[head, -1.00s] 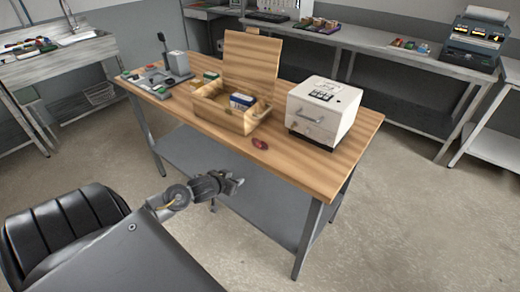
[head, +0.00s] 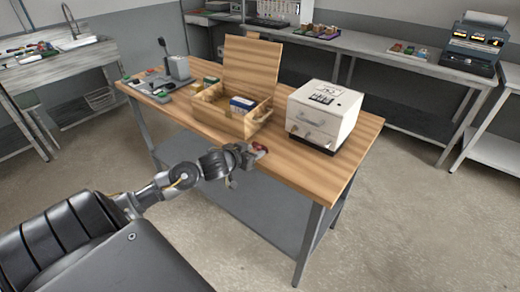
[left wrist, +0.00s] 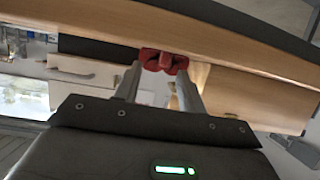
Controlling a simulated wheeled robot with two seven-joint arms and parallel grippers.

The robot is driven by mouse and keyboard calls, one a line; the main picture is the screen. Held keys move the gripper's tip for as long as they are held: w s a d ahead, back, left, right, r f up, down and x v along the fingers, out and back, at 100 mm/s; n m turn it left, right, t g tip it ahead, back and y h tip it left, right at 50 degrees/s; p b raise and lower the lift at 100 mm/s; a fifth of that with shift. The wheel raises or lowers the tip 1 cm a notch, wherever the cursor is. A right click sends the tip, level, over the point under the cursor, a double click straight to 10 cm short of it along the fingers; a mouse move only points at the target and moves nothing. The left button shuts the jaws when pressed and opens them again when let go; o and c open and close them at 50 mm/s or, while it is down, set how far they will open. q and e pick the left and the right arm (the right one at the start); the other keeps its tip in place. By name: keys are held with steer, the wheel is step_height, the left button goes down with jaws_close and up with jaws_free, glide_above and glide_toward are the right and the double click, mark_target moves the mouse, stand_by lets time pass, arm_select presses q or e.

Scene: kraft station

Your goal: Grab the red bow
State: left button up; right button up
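The red bow (head: 259,149) lies at the front edge of the wooden table, just beyond the fingertips of my left gripper (head: 246,157) in the head view. In the left wrist view the bow (left wrist: 163,61) shows at the tips of the two fingers, roughly centred between them. The fingers (left wrist: 160,76) stand apart, with a gap about as wide as the bow. I cannot tell whether they touch it. My right gripper is in neither view.
An open wooden box (head: 222,120) with small packs inside stands behind the bow on the table (head: 290,163). A white drawer unit (head: 322,110) stands to the right. A grey device (head: 177,67) is at the far left. The front right tabletop is clear.

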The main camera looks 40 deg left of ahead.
mark_target(260, 146)
arm_select(q)
steer(key=shift+w, duration=0.2)
steer(key=x, duration=0.4)
steer(key=shift+w+a+r+p, duration=0.1)
steer(key=shift+w+a+p, duration=0.25)
steer(key=shift+w+p, duration=0.1)
jaws_close()
